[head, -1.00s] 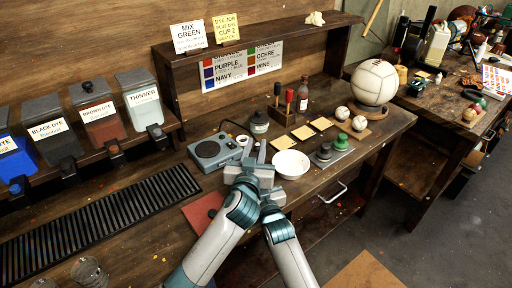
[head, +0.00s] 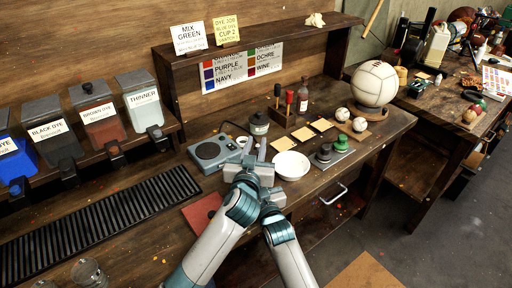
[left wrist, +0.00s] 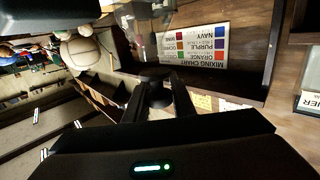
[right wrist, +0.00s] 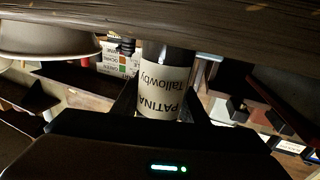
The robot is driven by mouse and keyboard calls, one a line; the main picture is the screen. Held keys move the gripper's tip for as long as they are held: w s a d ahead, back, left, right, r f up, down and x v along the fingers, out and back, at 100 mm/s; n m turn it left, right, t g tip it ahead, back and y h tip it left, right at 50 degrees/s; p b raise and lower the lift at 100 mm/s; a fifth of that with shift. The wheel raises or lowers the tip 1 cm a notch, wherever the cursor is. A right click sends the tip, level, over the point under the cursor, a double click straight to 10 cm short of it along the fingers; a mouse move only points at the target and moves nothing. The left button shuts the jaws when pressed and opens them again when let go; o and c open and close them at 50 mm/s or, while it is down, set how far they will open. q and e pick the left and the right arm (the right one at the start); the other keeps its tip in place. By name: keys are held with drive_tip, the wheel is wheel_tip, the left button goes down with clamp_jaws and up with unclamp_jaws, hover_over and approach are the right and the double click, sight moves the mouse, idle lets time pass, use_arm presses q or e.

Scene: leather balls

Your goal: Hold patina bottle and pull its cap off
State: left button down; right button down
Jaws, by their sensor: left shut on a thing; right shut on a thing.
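The patina bottle (right wrist: 160,98) is dark with a white label reading "PATINA Tallowby". In the right wrist view it stands between the fingers of my right gripper (right wrist: 160,108), which is shut on it. In the left wrist view the fingers of my left gripper (left wrist: 157,98) are closed on a small dark round cap (left wrist: 155,93). In the head view my left gripper (head: 255,150) is over the bench, with my right gripper close beside and below it, mostly hidden. The bottle is hidden there. I cannot tell whether cap and bottle still touch.
A white bowl (head: 290,166) is just right of the grippers, and a grey scale (head: 209,152) is just left. A dark jar (head: 259,123) stands behind. A red mat (head: 202,213) lies front left.

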use_arm(q)
drive_tip(key=shift+r, duration=0.55)
use_arm(e)
drive_tip(key=c, duration=1)
unclamp_jaws()
use_arm(q)
wheel_tip(320, 180, up, 4)
drive_tip(key=shift+f, duration=0.1)
use_arm(e)
drive_tip(key=shift+s, duration=0.15)
drive_tip(key=shift+s+d+f, duration=0.1)
drive_tip(key=shift+s+d, duration=0.15)
drive_tip(key=shift+s, duration=0.25)
use_arm(q)
wheel_tip(320, 180, down, 2)
drive_tip(key=shift+f+b, duration=0.15)
drive_tip(key=shift+b, duration=1.05)
use_arm(e)
drive_tip(key=v, duration=1)
drive_tip(key=shift+s+d, duration=0.15)
drive_tip(key=shift+s, duration=0.1)
